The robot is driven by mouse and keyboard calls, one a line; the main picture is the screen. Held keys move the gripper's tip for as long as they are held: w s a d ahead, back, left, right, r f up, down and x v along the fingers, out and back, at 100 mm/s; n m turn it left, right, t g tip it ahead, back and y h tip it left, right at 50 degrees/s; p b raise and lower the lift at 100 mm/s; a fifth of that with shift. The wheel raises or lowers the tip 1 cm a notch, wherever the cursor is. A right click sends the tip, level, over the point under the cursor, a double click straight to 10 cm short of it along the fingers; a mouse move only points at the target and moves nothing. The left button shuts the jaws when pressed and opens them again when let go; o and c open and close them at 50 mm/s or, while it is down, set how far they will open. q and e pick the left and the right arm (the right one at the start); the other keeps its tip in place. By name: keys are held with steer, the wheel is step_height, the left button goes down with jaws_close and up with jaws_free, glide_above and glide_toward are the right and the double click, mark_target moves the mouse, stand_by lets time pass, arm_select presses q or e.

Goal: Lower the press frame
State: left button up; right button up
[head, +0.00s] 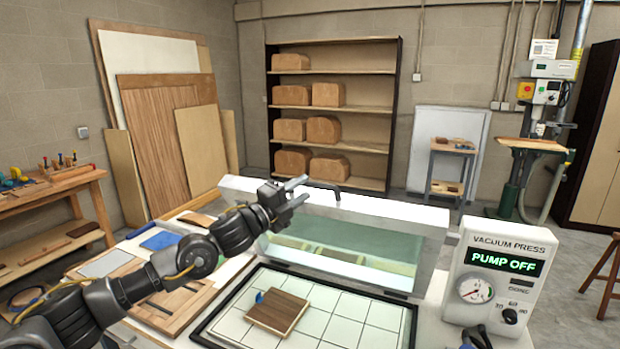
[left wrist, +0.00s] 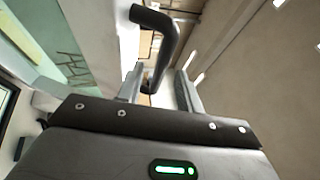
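The press frame (head: 410,213) stands raised and tilted behind the press bed, with a translucent greenish membrane (head: 335,238) in it. A black bar handle (head: 327,186) sits on its top edge; it also shows in the left wrist view (left wrist: 168,30). My left gripper (head: 298,191) is at the top edge, just left of the handle in the head view. Its fingers (left wrist: 160,90) are apart, and the handle's end reaches down between them in the wrist view; I cannot tell whether they touch it. My right gripper is not in view.
The gridded press bed (head: 345,328) holds a wood-veneer piece (head: 277,312) with a small blue item beside it. The vacuum press box (head: 500,270) at the right reads PUMP OFF. Boards and wooden pieces (head: 165,305) lie on the left of the table.

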mark_target(310, 184)
arm_select(q)
steer(key=shift+p+x, duration=0.5)
steer(key=shift+x, duration=1.3)
jaws_close()
